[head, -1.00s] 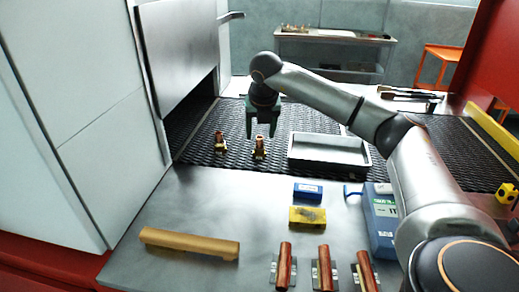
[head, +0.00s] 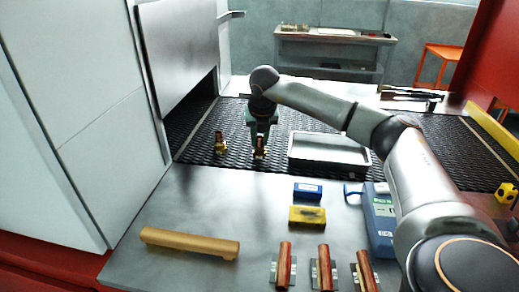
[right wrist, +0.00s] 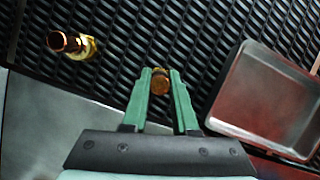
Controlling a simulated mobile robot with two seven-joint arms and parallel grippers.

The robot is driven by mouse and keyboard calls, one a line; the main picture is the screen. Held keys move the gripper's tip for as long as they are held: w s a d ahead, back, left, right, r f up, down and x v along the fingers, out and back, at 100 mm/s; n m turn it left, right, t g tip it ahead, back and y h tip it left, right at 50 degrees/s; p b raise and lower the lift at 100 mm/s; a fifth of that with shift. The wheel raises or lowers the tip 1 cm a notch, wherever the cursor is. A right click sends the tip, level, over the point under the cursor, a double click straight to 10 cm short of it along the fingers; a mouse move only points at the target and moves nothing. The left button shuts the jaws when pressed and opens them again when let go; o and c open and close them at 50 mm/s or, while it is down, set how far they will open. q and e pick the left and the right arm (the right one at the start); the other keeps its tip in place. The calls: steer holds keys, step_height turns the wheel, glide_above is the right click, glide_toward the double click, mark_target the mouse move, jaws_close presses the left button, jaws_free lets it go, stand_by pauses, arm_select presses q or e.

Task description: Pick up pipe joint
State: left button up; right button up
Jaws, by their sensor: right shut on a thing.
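One copper-and-brass pipe joint (head: 259,153) stands upright on the black mesh belt. It also shows between the green fingers in the right wrist view (right wrist: 160,82). My right gripper (head: 260,145) reaches down over it, its fingers shut on its upper part; the fingers (right wrist: 160,85) lie on both sides of it. A second pipe joint (head: 220,142) stands on the belt to the left, apart from the gripper; in the right wrist view (right wrist: 72,44) its copper end and brass body show. My left gripper is not in view.
A grey metal tray (head: 330,163) sits on the belt just right of the gripper. The steel table (head: 200,195) in front holds a tan bar (head: 190,243), a blue block (head: 308,190), a yellow block (head: 307,215) and several copper tubes (head: 284,265). A raised metal door (head: 180,50) stands at left.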

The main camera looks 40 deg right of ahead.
jaws_close()
